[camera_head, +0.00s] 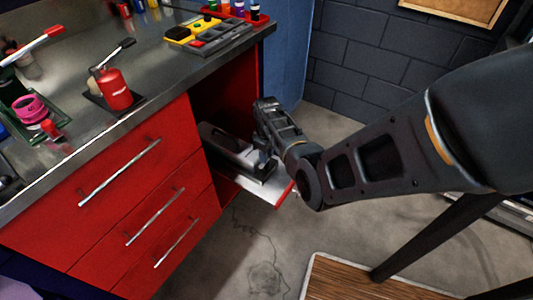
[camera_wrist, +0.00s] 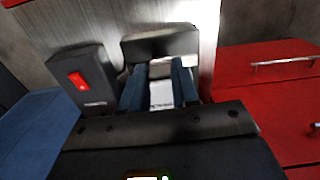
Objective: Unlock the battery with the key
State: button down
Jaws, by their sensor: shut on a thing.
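A dark battery unit with a grey top (camera_head: 228,143) lies on the pulled-out shelf (camera_head: 268,188) of the red cabinet. My gripper (camera_head: 262,158) reaches down to the right end of this unit. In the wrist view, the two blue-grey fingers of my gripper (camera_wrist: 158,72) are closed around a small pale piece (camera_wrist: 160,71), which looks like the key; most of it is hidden. A black block (camera_wrist: 160,43) sits just beyond the fingertips. I cannot tell whether the key is inside a lock.
A black box with a red switch (camera_wrist: 80,82) stands left of my fingers in the wrist view. Red drawers (camera_head: 120,185) flank the open bay. The metal benchtop (camera_head: 150,70) holds tools and a red bottle (camera_head: 114,90).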

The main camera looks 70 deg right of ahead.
dwell(0.5)
jog(key=c, duration=0.8)
grip_release()
jog(key=shift+c, duration=0.2)
jog(key=shift+r+p, duration=0.6)
jog(key=shift+r, duration=3.35)
